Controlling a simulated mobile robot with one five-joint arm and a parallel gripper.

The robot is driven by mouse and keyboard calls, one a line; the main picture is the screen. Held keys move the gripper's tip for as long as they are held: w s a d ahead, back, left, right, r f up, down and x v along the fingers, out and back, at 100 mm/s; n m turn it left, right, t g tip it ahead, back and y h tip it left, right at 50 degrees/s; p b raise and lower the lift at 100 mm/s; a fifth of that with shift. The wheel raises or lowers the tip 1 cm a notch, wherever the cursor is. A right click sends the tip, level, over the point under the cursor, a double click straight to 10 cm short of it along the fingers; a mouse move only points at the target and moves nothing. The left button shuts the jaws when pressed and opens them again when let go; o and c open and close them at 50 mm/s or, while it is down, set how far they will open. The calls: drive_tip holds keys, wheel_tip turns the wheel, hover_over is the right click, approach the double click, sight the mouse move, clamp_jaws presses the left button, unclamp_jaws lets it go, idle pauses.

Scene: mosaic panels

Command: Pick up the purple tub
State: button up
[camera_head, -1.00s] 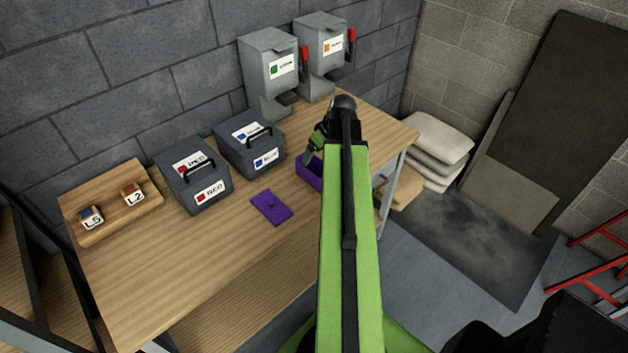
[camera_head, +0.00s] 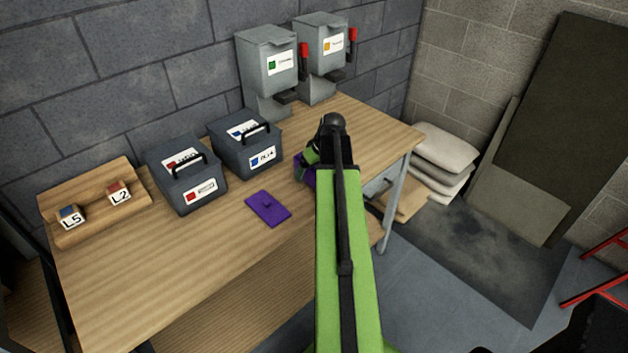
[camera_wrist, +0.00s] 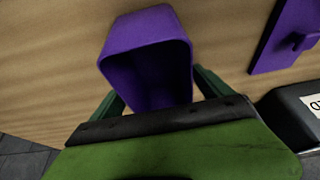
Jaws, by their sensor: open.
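The purple tub (camera_wrist: 146,30) is open-topped and hollow, and in the wrist view it lies between the two green fingers of my gripper (camera_wrist: 158,90). The fingers are spread on either side of it; I cannot tell whether they touch it. In the head view only a small part of the tub (camera_head: 309,178) shows beside my arm, on the table near its front edge. My gripper (camera_head: 309,160) is at the tub there, mostly hidden by my arm. A flat purple lid (camera_head: 268,208) with a small knob lies on the table left of the tub; it also shows in the wrist view (camera_wrist: 285,38).
Two dark boxes with handles, one red-labelled (camera_head: 186,178) and one blue-labelled (camera_head: 246,143), stand behind the lid. Two grey dispensers (camera_head: 268,80) with red levers stand at the back. A wooden board (camera_head: 95,208) with blocks L5 and L2 lies at left. The wooden table (camera_head: 165,270) is clear in front.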

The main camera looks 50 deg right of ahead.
drive_tip(key=shift+f, duration=0.1)
idle(0.6)
drive_tip(key=c, duration=1.5)
